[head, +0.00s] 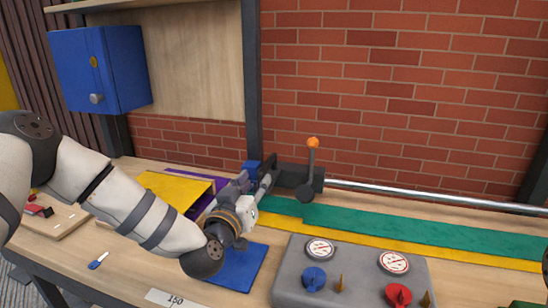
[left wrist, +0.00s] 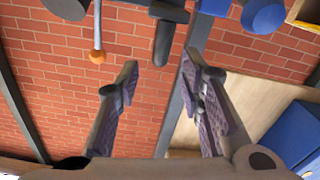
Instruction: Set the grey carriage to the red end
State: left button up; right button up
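A dark grey block (head: 318,181), which looks like the grey carriage, sits at the visible left part of the silver rail (head: 430,195). A lever with an orange ball (head: 313,143) stands beside it, and the ball also shows in the left wrist view (left wrist: 97,57). A blue piece (head: 252,168) is left of the block. No red end of the rail is in view. My left gripper (head: 256,180) is just left of the block. In the left wrist view its fingers (left wrist: 159,62) are apart, with a dark peg (left wrist: 164,40) appearing between the tips; contact cannot be told. My right gripper is not in view.
A grey control box (head: 350,282) with blue and red knobs and two dials stands in front. Green (head: 420,232) and yellow strips run below the rail. A blue mat (head: 238,268) and yellow board (head: 172,187) lie near my left arm. A brick wall is behind.

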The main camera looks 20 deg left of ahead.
aim_at(268, 162)
pick_arm(q)
jog(key=w, duration=0.3)
jog(key=w+b, duration=0.1)
jog(key=w, duration=0.2)
jog(key=w+b, duration=0.1)
jog(key=w, duration=0.2)
jog(key=shift+w+d+f, duration=0.2)
jog(key=shift+w+f, duration=0.05)
jog(key=shift+w, duration=0.1)
jog(key=shift+w+r, duration=0.25)
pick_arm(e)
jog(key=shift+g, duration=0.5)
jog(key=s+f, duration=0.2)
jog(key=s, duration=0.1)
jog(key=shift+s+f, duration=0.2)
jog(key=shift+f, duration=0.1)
pick_arm(q)
grip_shut()
